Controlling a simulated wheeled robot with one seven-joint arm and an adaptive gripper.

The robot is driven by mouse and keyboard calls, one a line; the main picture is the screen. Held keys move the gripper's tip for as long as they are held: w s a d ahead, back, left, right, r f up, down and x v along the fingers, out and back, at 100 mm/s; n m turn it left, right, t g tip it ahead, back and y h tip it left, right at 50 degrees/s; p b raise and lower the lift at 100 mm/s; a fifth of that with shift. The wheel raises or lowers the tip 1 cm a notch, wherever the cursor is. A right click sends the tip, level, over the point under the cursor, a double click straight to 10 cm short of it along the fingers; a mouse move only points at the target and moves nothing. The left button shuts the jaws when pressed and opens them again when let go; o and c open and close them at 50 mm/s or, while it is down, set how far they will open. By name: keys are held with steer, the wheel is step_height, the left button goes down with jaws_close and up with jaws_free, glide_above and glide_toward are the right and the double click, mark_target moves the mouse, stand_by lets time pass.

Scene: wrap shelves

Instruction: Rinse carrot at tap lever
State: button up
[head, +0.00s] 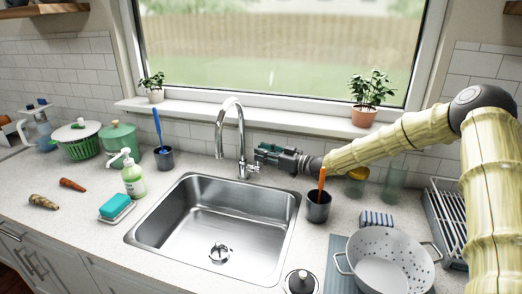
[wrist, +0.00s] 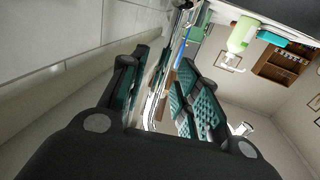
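My gripper (head: 260,154) is just right of the tap, above the lever, pointing left. In the wrist view its fingers (wrist: 160,95) are apart, with chrome tap parts (wrist: 158,85) seen between them. It holds nothing. Contact with the tap cannot be told.
The steel sink (head: 135,236) is empty. A soap bottle (head: 133,180) and a sponge on a dish (head: 116,212) stand left of it. A dark cup (head: 318,210) with an orange-handled tool stands right, under my arm. A white colander (head: 385,262) is front right.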

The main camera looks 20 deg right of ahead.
steer(key=shift+x, duration=1.1)
jaws_close()
